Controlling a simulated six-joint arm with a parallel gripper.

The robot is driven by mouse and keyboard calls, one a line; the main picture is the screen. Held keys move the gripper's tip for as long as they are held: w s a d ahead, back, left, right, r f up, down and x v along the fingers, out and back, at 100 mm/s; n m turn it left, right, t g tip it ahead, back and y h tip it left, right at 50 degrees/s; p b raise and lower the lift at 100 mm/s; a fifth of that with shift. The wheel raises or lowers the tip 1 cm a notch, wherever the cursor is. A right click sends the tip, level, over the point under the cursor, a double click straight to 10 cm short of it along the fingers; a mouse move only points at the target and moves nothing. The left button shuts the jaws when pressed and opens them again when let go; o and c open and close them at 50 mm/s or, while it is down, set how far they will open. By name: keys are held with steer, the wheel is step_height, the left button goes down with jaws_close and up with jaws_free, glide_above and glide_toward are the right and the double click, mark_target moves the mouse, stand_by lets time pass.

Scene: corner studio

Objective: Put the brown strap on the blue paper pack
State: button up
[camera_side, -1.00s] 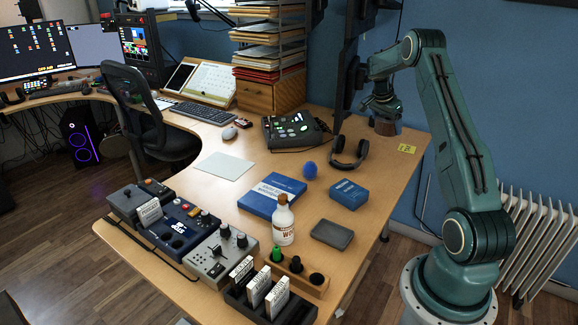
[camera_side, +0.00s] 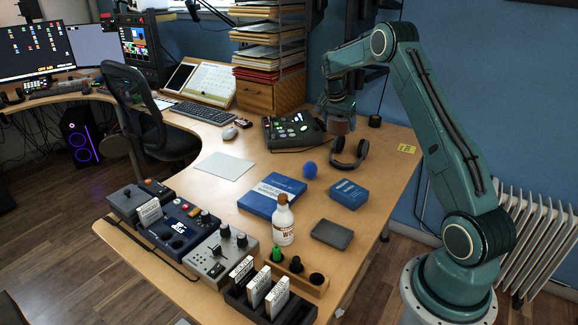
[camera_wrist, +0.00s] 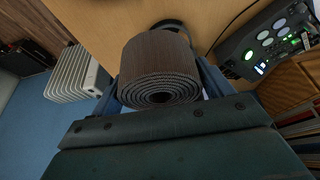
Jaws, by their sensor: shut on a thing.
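My gripper (camera_side: 339,108) is shut on the brown strap (camera_wrist: 158,68), a ribbed, tightly wound roll. In the side view the brown strap (camera_side: 341,125) hangs below the gripper, over the back of the desk near the headphones. In the wrist view the roll sits between the two fingers, its spiral end facing the camera. The blue paper pack (camera_side: 272,195), a large flat block with white print, lies on the desk, in front and left of the gripper. Its top is clear, and the strap is well apart from it.
Headphones (camera_side: 350,153) and a button panel (camera_side: 293,131) are near the gripper. Bare desk shows left of the pack.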

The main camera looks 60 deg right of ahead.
steer(key=w+a+n+t, duration=0.1)
steer(key=w+a+n, duration=0.3)
steer(key=w+a, duration=0.55)
steer(key=r+n+t, duration=0.2)
steer(key=n, duration=0.1)
glide_above(274, 189)
steer(key=a, duration=0.2)
steer(key=shift+s+d+f+y, duration=0.2)
steer(key=shift+s+y, duration=0.1)
steer(key=shift+s, duration=0.15)
steer(key=shift+f, duration=0.1)
step_height(274, 189, down, 20)
steer(key=shift+r, duration=0.1)
steer(key=shift+g, duration=0.3)
steer(key=o, duration=1)
